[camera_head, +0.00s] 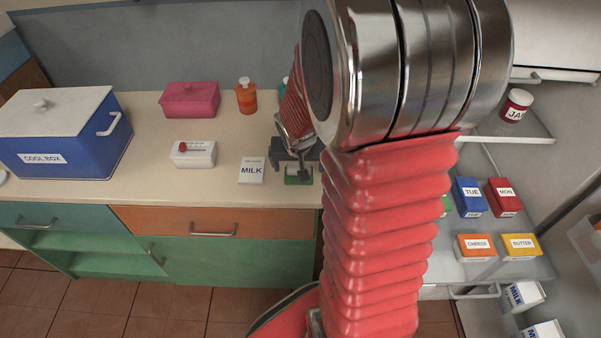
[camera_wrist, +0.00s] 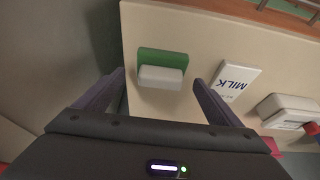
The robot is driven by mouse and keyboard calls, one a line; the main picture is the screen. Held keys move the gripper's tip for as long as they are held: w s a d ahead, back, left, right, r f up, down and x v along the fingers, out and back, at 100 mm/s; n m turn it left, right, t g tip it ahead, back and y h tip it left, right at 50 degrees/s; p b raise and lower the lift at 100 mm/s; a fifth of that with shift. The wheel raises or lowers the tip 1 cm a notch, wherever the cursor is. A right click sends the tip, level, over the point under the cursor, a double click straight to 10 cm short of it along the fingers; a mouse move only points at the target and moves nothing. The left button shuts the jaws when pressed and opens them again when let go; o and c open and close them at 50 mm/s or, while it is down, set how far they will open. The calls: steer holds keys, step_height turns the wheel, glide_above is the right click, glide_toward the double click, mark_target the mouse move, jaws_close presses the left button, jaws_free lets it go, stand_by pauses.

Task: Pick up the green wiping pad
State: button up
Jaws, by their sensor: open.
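The green wiping pad (camera_wrist: 162,57) lies on the counter, with a pale grey-white block along one side of it. In the wrist view it sits ahead of my gripper (camera_wrist: 158,78), roughly between the lines of the two fingers. My gripper is open and holds nothing. In the head view the pad (camera_head: 298,180) shows at the counter's front edge, partly covered by my gripper (camera_head: 293,168), which hangs over it. How high the fingers are above the pad is hard to tell.
A milk carton (camera_head: 251,171) lies just left of the pad. A white box with a red knob (camera_head: 194,154), a pink container (camera_head: 190,99), an orange bottle (camera_head: 246,97) and a blue cool box (camera_head: 66,137) stand farther left. An open fridge with shelves (camera_head: 500,266) is on the right.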

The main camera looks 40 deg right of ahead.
steer(key=shift+x, duration=1.1)
steer(key=c, duration=1.1)
steer(key=shift+r, duration=0.1)
steer(key=shift+c, duration=0.2)
step_height(320, 180, up, 10)
steer(key=shift+f, duration=0.1)
